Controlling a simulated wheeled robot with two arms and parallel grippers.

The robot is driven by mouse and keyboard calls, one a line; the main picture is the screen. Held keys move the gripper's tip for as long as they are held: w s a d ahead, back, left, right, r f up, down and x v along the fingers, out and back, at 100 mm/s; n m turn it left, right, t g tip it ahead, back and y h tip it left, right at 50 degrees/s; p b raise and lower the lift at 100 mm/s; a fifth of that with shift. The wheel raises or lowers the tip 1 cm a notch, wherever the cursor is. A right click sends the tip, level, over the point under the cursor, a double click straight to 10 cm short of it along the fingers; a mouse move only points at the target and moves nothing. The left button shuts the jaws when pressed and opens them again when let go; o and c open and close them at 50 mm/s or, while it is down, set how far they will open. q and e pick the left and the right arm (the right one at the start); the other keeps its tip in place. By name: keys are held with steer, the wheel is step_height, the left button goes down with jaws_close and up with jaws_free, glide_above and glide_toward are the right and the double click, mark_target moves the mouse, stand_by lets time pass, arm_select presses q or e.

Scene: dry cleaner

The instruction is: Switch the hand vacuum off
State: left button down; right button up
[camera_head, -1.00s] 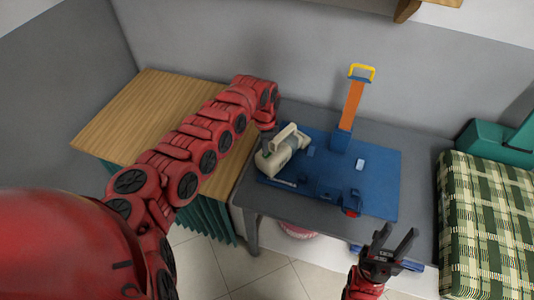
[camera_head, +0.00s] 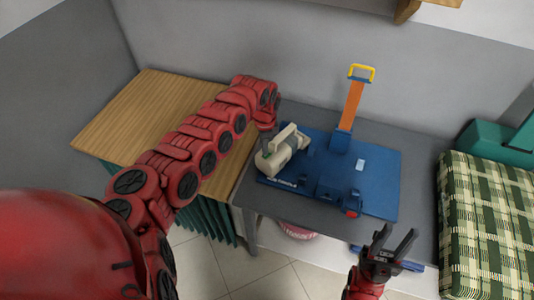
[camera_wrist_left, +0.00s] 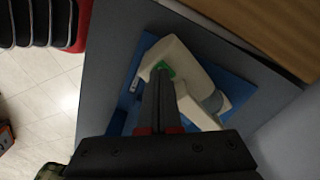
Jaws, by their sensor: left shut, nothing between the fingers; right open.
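The cream and grey hand vacuum (camera_head: 276,156) lies at the left end of a blue board (camera_head: 375,185) on the grey table. It also shows in the left wrist view (camera_wrist_left: 187,62), with a small green patch (camera_wrist_left: 166,69) on its body. My left gripper (camera_head: 266,138) is shut and empty. Its fingertips (camera_wrist_left: 160,72) are at the green patch; I cannot tell whether they touch it, and they partly cover it. My right gripper (camera_head: 392,242) is open and empty in front of the table's front edge.
An orange post with a yellow handle (camera_head: 351,102) stands at the board's back. Blue fixtures and a red knob (camera_head: 352,212) sit near its front. A wooden-topped counter (camera_head: 140,105) is on the left, a plaid cloth (camera_head: 490,220) on the right.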

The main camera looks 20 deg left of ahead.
arm_select(q)
steer(key=shift+s+f+b, duration=0.1)
steer(key=shift+f+b, duration=0.55)
steer(key=shift+f, duration=0.3)
stand_by(1.0)
steer(key=shift+r, duration=0.1)
steer(key=shift+r+p, duration=0.9)
steer(key=shift+r, duration=0.05)
steer(key=shift+r+p, duration=1.75)
steer(key=shift+r, duration=0.75)
steer(key=shift+f, duration=0.1)
